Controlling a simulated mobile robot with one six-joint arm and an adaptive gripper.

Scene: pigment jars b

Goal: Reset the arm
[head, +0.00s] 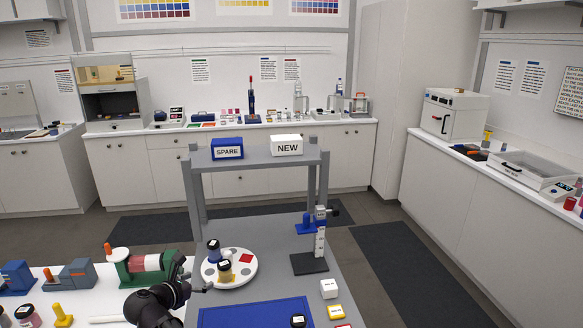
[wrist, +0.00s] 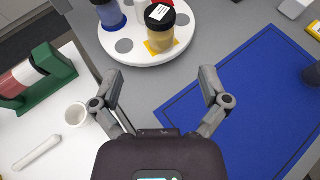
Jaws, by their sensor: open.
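My gripper (wrist: 161,82) is open and empty in the wrist view, its two fingers spread wide. Below it are the grey table and the near edge of a round white tray. In the head view my dark arm (head: 156,303) reaches in from the bottom left, beside the tray; its gripper end is small and partly hidden there. The white tray (head: 240,261) holds a blue jar (head: 214,250) and an ochre jar (head: 225,271) with dark lids. The ochre jar (wrist: 160,32) also shows in the wrist view, ahead of the fingers.
A blue mat (wrist: 235,100) lies right of my gripper. Left are a white bench (wrist: 45,135), a green device (wrist: 50,75), a white cup (wrist: 75,115) and a white rod.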

